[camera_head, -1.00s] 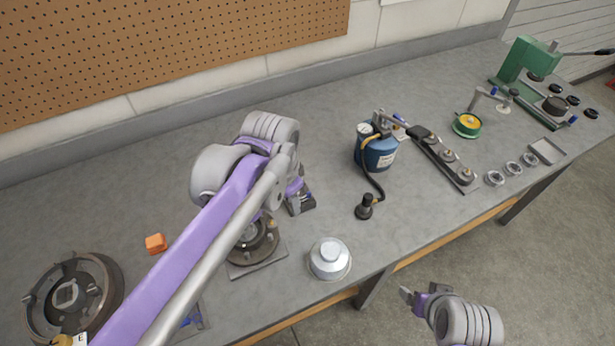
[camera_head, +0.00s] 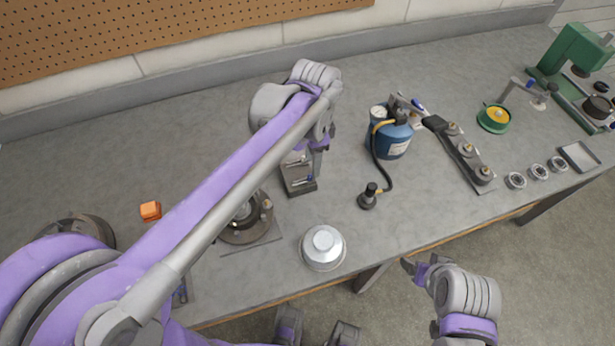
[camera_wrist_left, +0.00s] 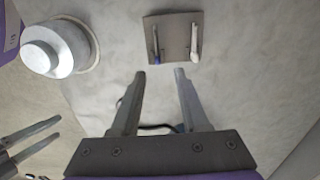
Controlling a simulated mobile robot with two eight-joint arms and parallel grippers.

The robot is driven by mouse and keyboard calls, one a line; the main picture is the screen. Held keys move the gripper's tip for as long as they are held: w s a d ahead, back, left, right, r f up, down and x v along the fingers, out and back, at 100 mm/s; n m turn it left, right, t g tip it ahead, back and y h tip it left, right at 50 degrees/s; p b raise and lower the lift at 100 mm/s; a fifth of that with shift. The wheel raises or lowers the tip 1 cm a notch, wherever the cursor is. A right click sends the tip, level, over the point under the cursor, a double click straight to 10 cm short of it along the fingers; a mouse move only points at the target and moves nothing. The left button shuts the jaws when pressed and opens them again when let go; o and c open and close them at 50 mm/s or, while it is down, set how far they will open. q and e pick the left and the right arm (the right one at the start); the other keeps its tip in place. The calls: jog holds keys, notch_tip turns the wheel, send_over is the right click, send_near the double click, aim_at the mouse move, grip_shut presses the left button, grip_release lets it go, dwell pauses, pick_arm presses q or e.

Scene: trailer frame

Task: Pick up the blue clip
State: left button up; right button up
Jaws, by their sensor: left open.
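In the left wrist view, a thin blue clip (camera_wrist_left: 155,40) lies on a dark square plate (camera_wrist_left: 174,34), beside a similar white piece (camera_wrist_left: 194,42). The plate (camera_head: 299,190) also shows in the head view, partly behind my left arm. My left gripper (camera_wrist_left: 160,72) is open and empty. Its fingertips are above the bench, just short of the plate in the wrist view, with the clip beyond them. In the head view my left gripper (camera_head: 318,150) is partly hidden by its own wrist. My right gripper (camera_head: 415,268) is open and empty, off the bench's front edge.
A silver domed cup (camera_head: 323,246) stands near the bench's front edge. A blue canister (camera_head: 390,139) with a black hose stands right of the plate. A dark round fixture (camera_head: 243,228) is on its left, and an orange block (camera_head: 150,211) farther left. Bare bench lies behind.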

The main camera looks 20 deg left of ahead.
aim_at(302, 180)
pick_arm(q)
jog(key=f, duration=0.4)
jog(key=shift+s+f, duration=0.15)
jog(key=shift+s, duration=0.05)
grip_shut()
